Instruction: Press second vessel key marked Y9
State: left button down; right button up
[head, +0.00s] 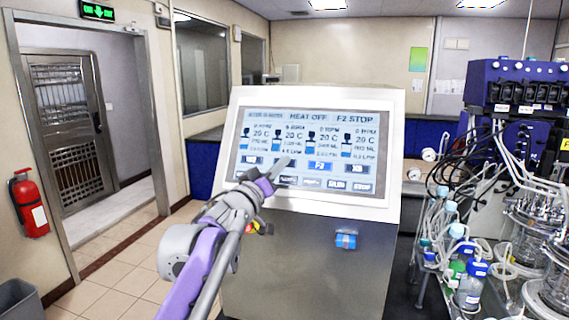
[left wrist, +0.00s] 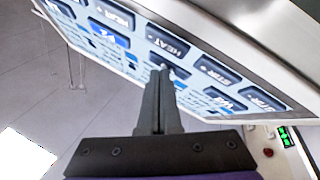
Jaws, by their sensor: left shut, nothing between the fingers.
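The touchscreen (head: 310,150) on the slanted console shows several vessel columns, with a row of keys under them and another row along the bottom. My left gripper (head: 284,164) is shut and empty. Its tip is in front of the second vessel's key from the left and hides most of it. That key's label is mostly covered and I cannot read Y9. Whether the tip touches the screen I cannot tell.
A blue-lit key (head: 319,166) sits just right of my fingertip. The bottom key row (head: 337,185) runs close below. A blue latch (head: 346,240) is on the console front. Bottles and tubing (head: 465,270) crowd the right. Open floor (head: 115,285) lies left.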

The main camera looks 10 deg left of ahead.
dwell(0.6)
pick_arm(q)
jog(key=shift+s+r, duration=0.35)
jog(key=shift+s, duration=0.25)
jog(key=shift+s+a+r+p, duration=0.1)
jog(key=shift+s+r, duration=0.3)
jog(key=shift+s, duration=0.3)
jog(key=shift+s+d+r+p, duration=0.1)
jog(key=shift+s+r, duration=0.35)
jog(key=shift+s, duration=0.3)
jog(key=shift+s+a+r+p, duration=0.1)
jog(key=shift+s+r, duration=0.3)
jog(key=shift+s, duration=0.3)
